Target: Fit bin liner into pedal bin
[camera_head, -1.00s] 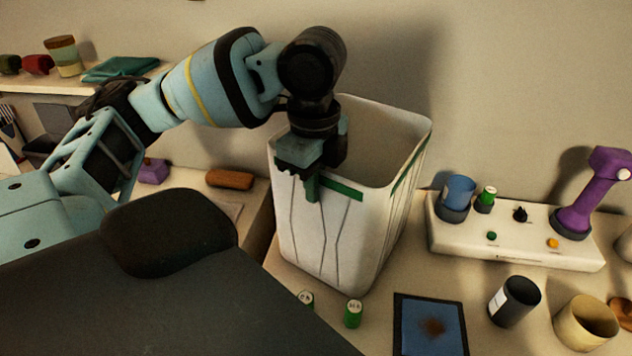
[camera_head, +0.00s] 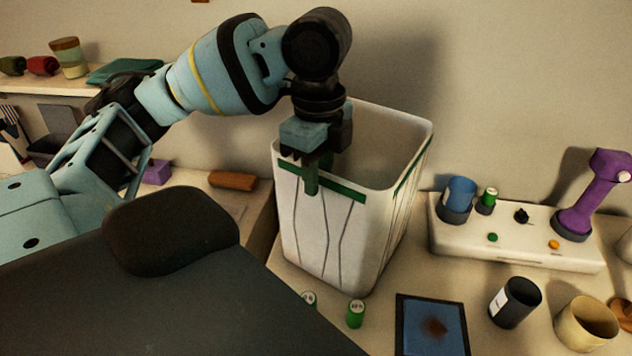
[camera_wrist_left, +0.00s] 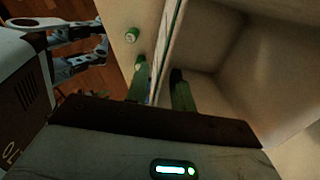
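The white pedal bin (camera_head: 335,235) stands on the table in the middle of the head view. It has thin dark lines down its sides and a green band (camera_head: 345,194) below the rim. I cannot tell whether this lined white surface is the liner or the bin's own wall. My left gripper (camera_head: 313,178) is at the near rim, pointing down, with one green finger outside the wall. In the left wrist view my left gripper (camera_wrist_left: 160,85) has its fingers apart, one on each side of the wall (camera_wrist_left: 168,45). The bin's visible inside looks empty.
Small green cylinders (camera_head: 355,313) and a blue tablet-like panel (camera_head: 432,326) lie in front of the bin. A white console (camera_head: 520,245) with a purple lever (camera_head: 592,200) stands to the right. A dark cup (camera_head: 514,302) and a tan cup (camera_head: 586,323) are nearer.

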